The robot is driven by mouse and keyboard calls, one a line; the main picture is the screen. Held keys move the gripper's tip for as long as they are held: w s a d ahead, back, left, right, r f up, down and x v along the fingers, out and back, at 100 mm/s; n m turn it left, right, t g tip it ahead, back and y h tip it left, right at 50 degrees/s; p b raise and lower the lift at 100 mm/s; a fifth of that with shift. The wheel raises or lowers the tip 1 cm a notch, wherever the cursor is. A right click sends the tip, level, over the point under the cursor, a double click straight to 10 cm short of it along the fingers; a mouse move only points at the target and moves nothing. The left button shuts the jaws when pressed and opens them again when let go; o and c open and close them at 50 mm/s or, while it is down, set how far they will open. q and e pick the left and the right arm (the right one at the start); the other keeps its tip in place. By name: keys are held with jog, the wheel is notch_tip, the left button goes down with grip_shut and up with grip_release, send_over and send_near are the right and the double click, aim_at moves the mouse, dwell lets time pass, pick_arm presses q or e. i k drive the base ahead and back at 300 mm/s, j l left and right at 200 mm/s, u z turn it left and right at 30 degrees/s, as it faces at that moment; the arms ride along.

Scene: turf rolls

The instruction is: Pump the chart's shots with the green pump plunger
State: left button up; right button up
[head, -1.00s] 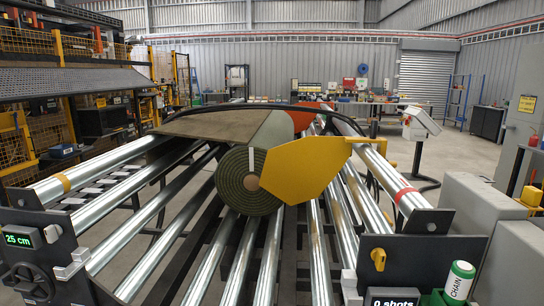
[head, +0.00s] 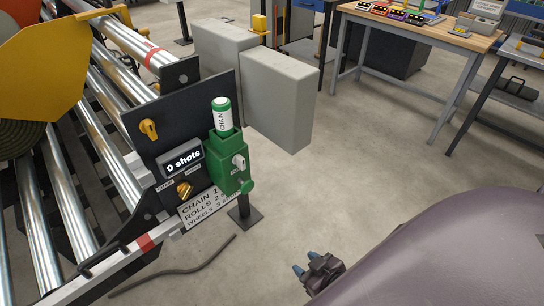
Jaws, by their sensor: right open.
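The display (head: 184,163) reads 0 shots. The chart (head: 205,208) below reads CHAIN 1, ROLLS 2 and WHEELS; its right end is partly hidden. My right gripper (head: 306,261) is open and empty, with blue fingertips, apart from the pump to its lower right. My left gripper is out of view.
A brass knob (head: 184,189) and a yellow switch (head: 148,130) are on the panel. Grey cabinets (head: 275,100) stand just behind the pump. A dark hose (head: 185,270) lies on the floor. A workbench (head: 420,25) is at the back right; open floor lies between.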

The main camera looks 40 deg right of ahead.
aim_at(247, 186)
jog(key=i+l+z, duration=0.1)
jog(key=z, duration=0.65)
jog(key=k+j, duration=0.15)
jog(key=k, duration=0.25)
jog(key=k+j, duration=0.15)
jog(key=k, duration=0.25)
